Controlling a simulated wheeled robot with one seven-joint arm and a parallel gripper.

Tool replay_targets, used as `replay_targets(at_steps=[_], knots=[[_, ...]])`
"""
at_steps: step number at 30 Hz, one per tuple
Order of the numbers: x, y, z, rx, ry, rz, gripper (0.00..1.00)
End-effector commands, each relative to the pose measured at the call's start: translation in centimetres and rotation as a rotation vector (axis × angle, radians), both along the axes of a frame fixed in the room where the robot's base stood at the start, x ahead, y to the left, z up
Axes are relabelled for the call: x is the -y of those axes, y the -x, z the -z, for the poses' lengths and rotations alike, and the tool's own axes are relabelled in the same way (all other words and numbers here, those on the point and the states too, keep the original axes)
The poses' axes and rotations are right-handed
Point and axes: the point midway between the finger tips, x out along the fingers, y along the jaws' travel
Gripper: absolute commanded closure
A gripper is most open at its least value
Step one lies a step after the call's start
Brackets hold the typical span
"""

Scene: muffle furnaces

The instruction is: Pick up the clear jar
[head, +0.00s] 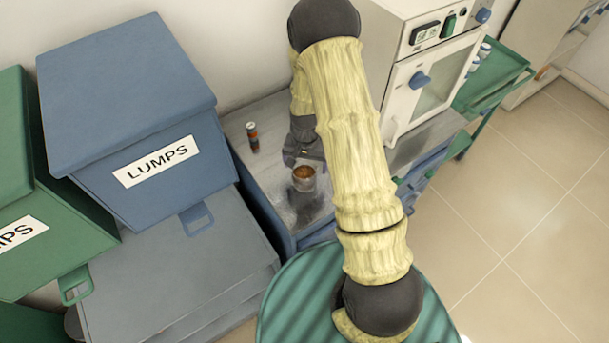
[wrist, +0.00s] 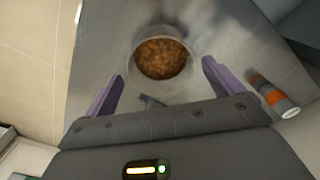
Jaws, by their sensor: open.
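The clear jar (head: 304,179) stands upright on the grey metal worktop (head: 262,183) and holds brown grainy contents. In the wrist view the jar (wrist: 163,55) is seen from above, ahead of my gripper and roughly centred between its two purple fingers. My gripper (wrist: 161,82) is open and empty. In the head view my gripper (head: 304,158) is just behind the jar, partly hidden by my arm. I cannot tell the exact gap between the fingers and the jar.
A small orange and grey cylinder (head: 252,137) stands left of the jar; it also shows in the wrist view (wrist: 274,96). A blue bin labelled LUMPS (head: 130,120) is at left, with a green bin (head: 30,200) beside it. A white furnace (head: 432,75) stands at right.

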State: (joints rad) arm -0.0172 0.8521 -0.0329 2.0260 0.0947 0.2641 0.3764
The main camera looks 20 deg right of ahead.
Motion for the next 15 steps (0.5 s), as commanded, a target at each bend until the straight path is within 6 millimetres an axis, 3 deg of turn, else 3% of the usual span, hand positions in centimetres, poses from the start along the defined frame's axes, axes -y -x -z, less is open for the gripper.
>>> replay_targets(at_steps=[9, 15], knots=[[-0.4, 0.5, 3.5, -0.004, 0.0, -0.002, 0.07], [-0.4, 0.4, 3.9, 0.0, 0.0, -0.001, 0.07]])
